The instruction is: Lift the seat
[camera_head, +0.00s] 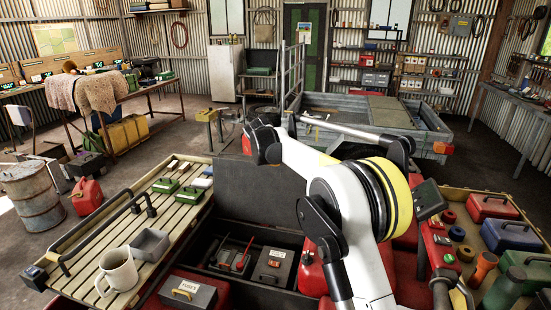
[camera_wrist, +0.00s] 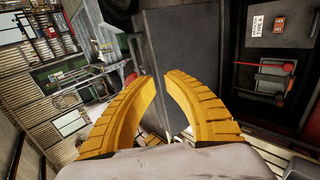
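The dark seat panel (camera_head: 258,185) stands raised, close to upright, at the back of an open compartment (camera_head: 250,262) in the head view. In the wrist view the seat panel (camera_wrist: 190,45) is a broad dark grey face beyond my fingers. My gripper (camera_wrist: 160,77) shows two curved yellow fingers with a narrow gap between their tips. One edge of the panel shows through the gap; I cannot tell whether the fingers touch it. In the head view my arm covers the panel's right part and my gripper cannot be made out.
The compartment holds dark boxes and red-handled tools. On the left is a slatted rack (camera_head: 140,225) with a mug (camera_head: 118,270), a grey tray (camera_head: 150,244) and green boxes. On the right is a crate (camera_head: 455,195) of cans and tools. A trailer (camera_head: 435,125) stands behind.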

